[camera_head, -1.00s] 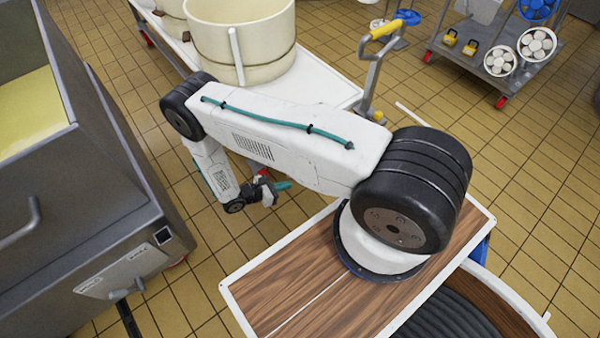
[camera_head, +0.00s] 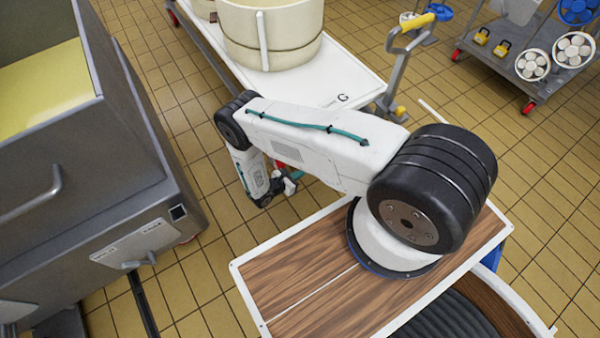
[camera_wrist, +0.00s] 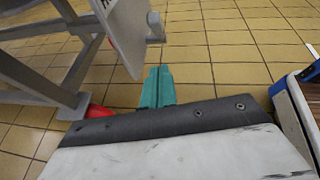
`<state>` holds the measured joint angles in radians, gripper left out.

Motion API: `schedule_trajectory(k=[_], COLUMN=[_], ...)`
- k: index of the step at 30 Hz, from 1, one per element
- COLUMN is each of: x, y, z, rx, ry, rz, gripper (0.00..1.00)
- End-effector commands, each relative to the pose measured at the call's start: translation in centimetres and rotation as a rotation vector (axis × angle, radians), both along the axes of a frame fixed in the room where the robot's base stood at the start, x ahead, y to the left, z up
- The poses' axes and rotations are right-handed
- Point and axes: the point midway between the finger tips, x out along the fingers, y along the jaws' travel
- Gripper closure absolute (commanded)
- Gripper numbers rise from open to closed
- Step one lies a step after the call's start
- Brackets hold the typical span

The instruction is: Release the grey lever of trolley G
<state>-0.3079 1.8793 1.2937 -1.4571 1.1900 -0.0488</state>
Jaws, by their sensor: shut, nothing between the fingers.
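Trolley G (camera_head: 355,92) is the long white platform at the top middle of the head view, with a black letter G near its front corner. My gripper (camera_head: 291,180) hangs low between this trolley and the steel machine, partly hidden by my arm. In the wrist view my teal fingers (camera_wrist: 157,88) are closed together, with nothing between them. A white plate (camera_wrist: 127,32) stands beyond and left of the fingertips. A grey knob-like part (camera_wrist: 155,26) juts from its right edge, apart from the fingers; it may be the grey lever, but I cannot tell for sure.
A steel machine (camera_head: 115,150) fills the left. Grey frame bars (camera_wrist: 40,85) and a red part (camera_wrist: 98,111) lie close left of my fingers. Tiled floor is free ahead of them.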

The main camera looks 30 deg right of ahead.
Motion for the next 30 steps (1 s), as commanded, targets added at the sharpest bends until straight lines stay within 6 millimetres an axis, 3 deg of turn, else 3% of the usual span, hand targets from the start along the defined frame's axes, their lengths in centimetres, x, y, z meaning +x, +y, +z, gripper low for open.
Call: schedule_trajectory(k=[10,15,30], x=[1.0,1.8,2.0], y=[-7.0,-9.0,-10.1], z=[-2.8,-1.5,-1.0], rx=[-0.001,0.0,0.0], ry=[0.001,0.0,0.0], rz=[-0.006,-0.003,-0.001], gripper=[1.0,1.0,1.0])
